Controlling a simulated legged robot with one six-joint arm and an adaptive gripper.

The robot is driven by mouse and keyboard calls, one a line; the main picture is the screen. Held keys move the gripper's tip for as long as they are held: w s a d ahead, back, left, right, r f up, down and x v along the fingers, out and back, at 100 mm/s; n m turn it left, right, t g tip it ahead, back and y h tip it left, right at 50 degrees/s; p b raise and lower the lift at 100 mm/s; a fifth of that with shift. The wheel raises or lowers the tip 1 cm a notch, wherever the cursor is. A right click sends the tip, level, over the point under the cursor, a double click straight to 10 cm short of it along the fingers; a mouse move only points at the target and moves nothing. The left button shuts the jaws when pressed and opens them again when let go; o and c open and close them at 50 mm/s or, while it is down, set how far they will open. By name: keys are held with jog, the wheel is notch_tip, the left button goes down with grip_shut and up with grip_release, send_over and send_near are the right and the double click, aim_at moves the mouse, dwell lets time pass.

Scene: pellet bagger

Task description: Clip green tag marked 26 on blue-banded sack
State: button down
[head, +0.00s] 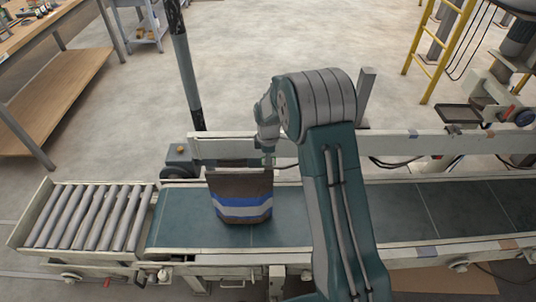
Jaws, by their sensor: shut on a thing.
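A dark brown sack (238,190) with a blue and pale band (241,207) stands upright on the green conveyor belt. My gripper (268,158) is small in the head view, pointing down at the right end of the sack's top edge. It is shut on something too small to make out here. I cannot tell whether it touches the sack. No green tag or number 26 can be made out.
The belt (185,222) is bare on both sides of the sack. A roller section (90,217) adjoins its left end. A rail (420,142) runs behind the belt, and a dark post (187,75) rises behind it. A workbench (50,40) stands at the upper left.

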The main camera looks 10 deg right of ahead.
aim_at(269, 167)
jog(key=shift+d+f, duration=0.25)
jog(key=shift+f, duration=0.7)
jog(key=shift+a+f, duration=0.15)
jog(key=shift+f, duration=0.55)
jog(key=shift+s+f, duration=0.2)
jog(key=shift+f, duration=0.3)
jog(key=c, duration=0.7)
grip_release()
jog(key=shift+c, duration=0.2)
jog(key=shift+w, duration=0.15)
jog(key=shift+r, duration=0.15)
jog(key=shift+r, duration=0.15)
notch_tip(269, 167, up, 12)
jog(key=shift+f, duration=0.25)
